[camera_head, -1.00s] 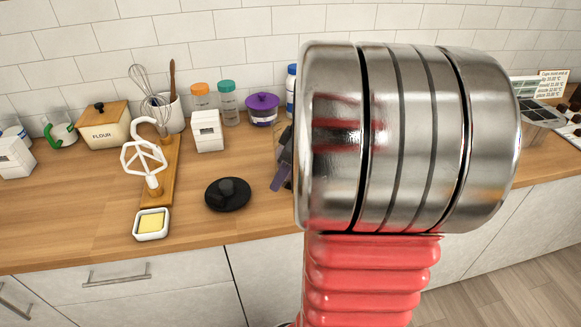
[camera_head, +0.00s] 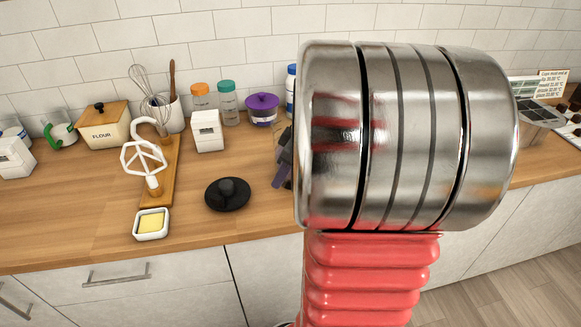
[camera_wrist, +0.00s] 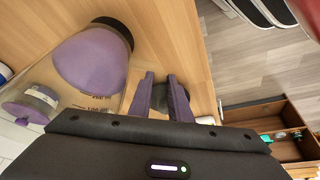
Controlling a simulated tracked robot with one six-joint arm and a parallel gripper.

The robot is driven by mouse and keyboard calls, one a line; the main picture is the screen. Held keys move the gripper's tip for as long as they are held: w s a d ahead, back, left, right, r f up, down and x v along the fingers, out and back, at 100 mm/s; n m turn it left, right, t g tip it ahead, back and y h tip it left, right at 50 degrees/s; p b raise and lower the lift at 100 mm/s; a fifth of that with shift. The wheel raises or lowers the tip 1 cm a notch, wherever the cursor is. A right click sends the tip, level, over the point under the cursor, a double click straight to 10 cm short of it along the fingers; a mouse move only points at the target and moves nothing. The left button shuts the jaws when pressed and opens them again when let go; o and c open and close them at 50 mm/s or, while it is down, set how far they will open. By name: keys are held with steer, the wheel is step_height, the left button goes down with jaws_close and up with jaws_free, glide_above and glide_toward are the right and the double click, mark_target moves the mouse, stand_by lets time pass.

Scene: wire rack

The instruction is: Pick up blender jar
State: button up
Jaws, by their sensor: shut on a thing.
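My gripper (camera_wrist: 160,78) shows in the wrist view as two purple fingers with a narrow gap between them. The blender jar (camera_wrist: 86,101) is a clear vessel with dark printed marks, just left of the fingers. A large purple rounded part with a black end (camera_wrist: 92,60) shows at the jar's upper side. My fingers are shut on the jar, though the exact contact is hard to see. In the head view my arm hides nearly all of the jar, and only a bit of my gripper (camera_head: 284,165) shows.
A black lid (camera_head: 227,194) lies on the wooden counter (camera_head: 85,215), near a butter dish (camera_head: 151,224) and a white beater on a wooden board (camera_head: 158,195).

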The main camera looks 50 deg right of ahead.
jaws_close()
steer(key=shift+f, duration=0.1)
stand_by(0.7)
steer(key=shift+w+d, duration=0.1)
steer(key=shift+r, duration=0.35)
steer(key=shift+r, duration=4.8)
